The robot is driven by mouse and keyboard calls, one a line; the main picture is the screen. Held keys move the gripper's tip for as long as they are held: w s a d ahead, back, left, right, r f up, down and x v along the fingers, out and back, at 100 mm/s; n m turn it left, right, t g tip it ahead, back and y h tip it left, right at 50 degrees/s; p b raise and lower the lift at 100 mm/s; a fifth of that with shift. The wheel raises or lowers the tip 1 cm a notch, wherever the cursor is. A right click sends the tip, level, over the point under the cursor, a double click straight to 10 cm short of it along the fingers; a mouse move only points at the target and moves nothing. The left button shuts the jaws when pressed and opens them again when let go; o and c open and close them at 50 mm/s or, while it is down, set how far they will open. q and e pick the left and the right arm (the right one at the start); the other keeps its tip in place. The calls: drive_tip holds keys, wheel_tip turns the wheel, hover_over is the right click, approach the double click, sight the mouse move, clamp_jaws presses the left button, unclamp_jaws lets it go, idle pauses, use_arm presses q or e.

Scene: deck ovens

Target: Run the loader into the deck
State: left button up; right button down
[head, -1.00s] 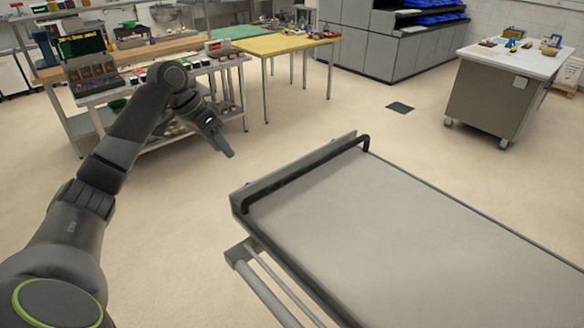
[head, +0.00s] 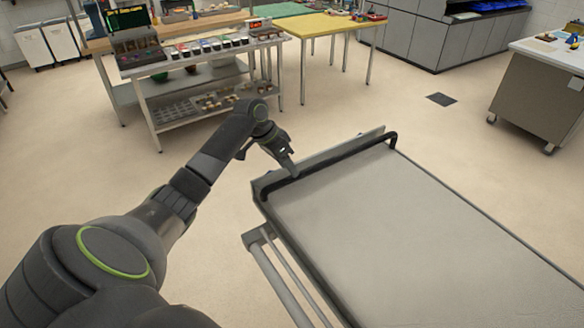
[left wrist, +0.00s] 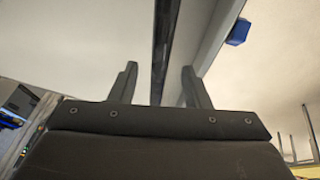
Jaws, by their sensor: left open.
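The loader (head: 400,235) is a long grey flat bed with a raised end and a black bar handle (head: 335,163) across that end. My left gripper (head: 290,168) is at the left part of the handle in the head view. In the left wrist view the two fingers of the left gripper (left wrist: 158,85) stand apart, with the black handle bar (left wrist: 162,50) running between them. The fingers do not visibly close on it. My right gripper is not in view. No deck opening can be made out.
A steel shelf table (head: 200,60) with several small containers stands at the back left. A grey cabinet on wheels (head: 540,100) is at the right. The floor (head: 330,112) between is clear, with a dark drain plate (head: 441,99).

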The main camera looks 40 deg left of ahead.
use_arm(q)
drive_tip(key=shift+p+x, duration=0.3)
drive_tip(key=shift+x, duration=0.85)
drive_tip(key=shift+w+d+f, duration=0.15)
drive_tip(key=shift+d+f, duration=0.05)
drive_tip(key=shift+f, duration=0.45)
clamp_jaws()
